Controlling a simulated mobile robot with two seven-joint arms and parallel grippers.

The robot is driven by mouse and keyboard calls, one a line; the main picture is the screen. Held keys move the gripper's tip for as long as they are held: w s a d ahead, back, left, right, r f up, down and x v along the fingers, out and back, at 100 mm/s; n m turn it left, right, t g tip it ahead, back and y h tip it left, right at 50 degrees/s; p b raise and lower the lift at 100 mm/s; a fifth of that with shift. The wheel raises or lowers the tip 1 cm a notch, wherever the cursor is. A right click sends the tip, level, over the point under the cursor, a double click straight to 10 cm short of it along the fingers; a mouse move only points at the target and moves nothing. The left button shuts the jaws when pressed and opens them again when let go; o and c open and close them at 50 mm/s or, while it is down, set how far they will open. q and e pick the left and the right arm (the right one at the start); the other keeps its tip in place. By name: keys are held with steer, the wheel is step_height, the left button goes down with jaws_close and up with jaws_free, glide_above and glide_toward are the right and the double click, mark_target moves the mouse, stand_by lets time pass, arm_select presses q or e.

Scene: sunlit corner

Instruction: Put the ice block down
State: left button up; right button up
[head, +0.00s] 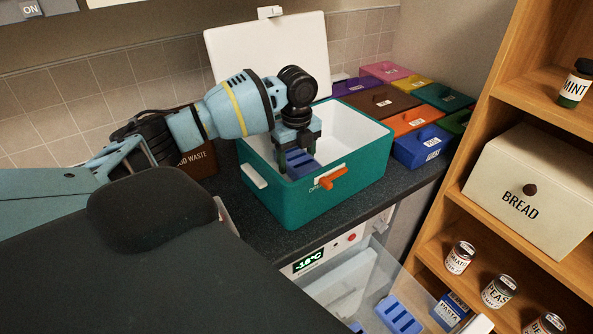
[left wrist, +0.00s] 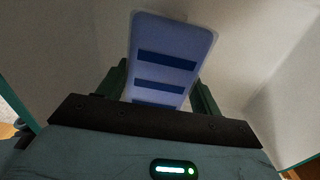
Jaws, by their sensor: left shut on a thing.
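The ice block (head: 300,163) is blue with dark bars across it. My left gripper (head: 297,146) is shut on it and holds it inside the open teal cooler box (head: 335,203). In the left wrist view the ice block (left wrist: 172,42) stands out between the two fingers of my left gripper (left wrist: 163,88), with pale cooler walls around it. I cannot tell whether the block touches the cooler's floor. The cooler's front wall hides part of the inside. My right gripper is not in view.
The cooler's white lid (head: 268,50) stands open behind it. Several coloured boxes (head: 420,145) stand close on its right. A food waste bin (head: 200,160) is on its left. Below is an open freezer drawer with another blue block (head: 398,316). A wooden shelf (head: 475,150) is at right.

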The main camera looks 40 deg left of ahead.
mark_target(296, 157)
arm_select(q)
step_height(296, 157, down, 4)
steer(key=shift+f, duration=0.1)
steer(key=shift+f, duration=0.1)
steer(key=shift+f, duration=0.2)
steer(key=o, duration=1.2)
step_height(296, 157, up, 13)
steer(key=shift+f, duration=0.2)
